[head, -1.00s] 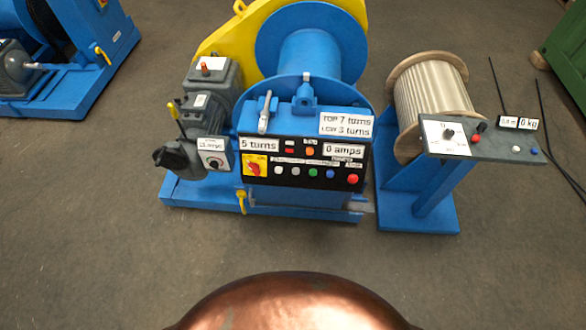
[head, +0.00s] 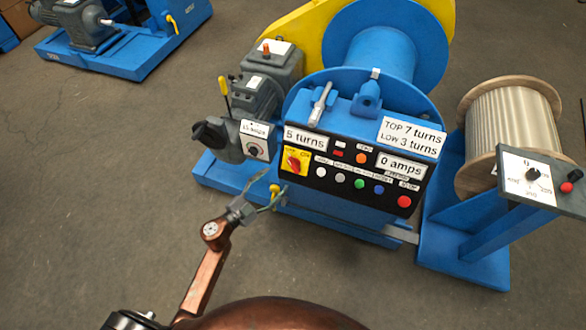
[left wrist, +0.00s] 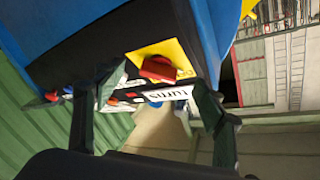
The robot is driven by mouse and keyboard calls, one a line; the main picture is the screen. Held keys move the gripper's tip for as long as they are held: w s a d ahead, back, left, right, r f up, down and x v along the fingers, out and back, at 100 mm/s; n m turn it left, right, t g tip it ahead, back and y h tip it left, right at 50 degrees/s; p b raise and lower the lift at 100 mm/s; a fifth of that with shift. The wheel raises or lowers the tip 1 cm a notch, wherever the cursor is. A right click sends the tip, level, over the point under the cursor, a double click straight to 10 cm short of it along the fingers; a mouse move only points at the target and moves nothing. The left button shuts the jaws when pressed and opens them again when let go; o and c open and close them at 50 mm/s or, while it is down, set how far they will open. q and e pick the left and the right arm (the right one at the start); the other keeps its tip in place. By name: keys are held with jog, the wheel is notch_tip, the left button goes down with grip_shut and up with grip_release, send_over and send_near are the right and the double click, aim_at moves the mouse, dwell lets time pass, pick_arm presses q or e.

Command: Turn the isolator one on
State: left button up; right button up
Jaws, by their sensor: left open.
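The isolator is a red rotary knob (head: 293,160) on a yellow plate at the left end of the black control panel (head: 335,192) on the blue winch. Its pointer position is too small to read. In the left wrist view the red knob (left wrist: 158,69) on its yellow plate shows ahead, between the spread fingers. My left gripper (head: 272,198) is open and empty, in front of and below the isolator in the head view, apart from it. It also shows in the left wrist view (left wrist: 152,92). My right gripper is not in view.
Coloured push buttons, including a red one (head: 404,201), sit right of the isolator. A grey motor (head: 255,95) with a yellow-tipped lever and a black handle (head: 207,133) stands to the left. A rope reel (head: 510,125) stands at the right. Floor in front is clear.

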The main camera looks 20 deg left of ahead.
aim_at(294, 165)
pick_arm(q)
jog(key=shift+m+h, duration=0.3)
jog(key=shift+m, duration=0.1)
jog(key=w+d, duration=0.1)
jog(key=w, duration=0.1)
jog(key=w+d+r+b, duration=0.1)
jog(key=w, duration=0.1)
jog(key=w+d+r, duration=0.1)
jog(key=w+d, duration=0.1)
jog(key=shift+w+b, duration=0.1)
jog(key=shift+b, duration=0.3)
jog(key=shift+w+d, duration=0.25)
jog(key=shift+w, duration=0.25)
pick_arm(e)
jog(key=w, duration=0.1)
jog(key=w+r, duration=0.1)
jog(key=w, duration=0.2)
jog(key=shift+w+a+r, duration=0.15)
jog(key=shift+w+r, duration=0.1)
pick_arm(q)
jog(key=shift+c, duration=0.5)
jog(key=c, duration=1)
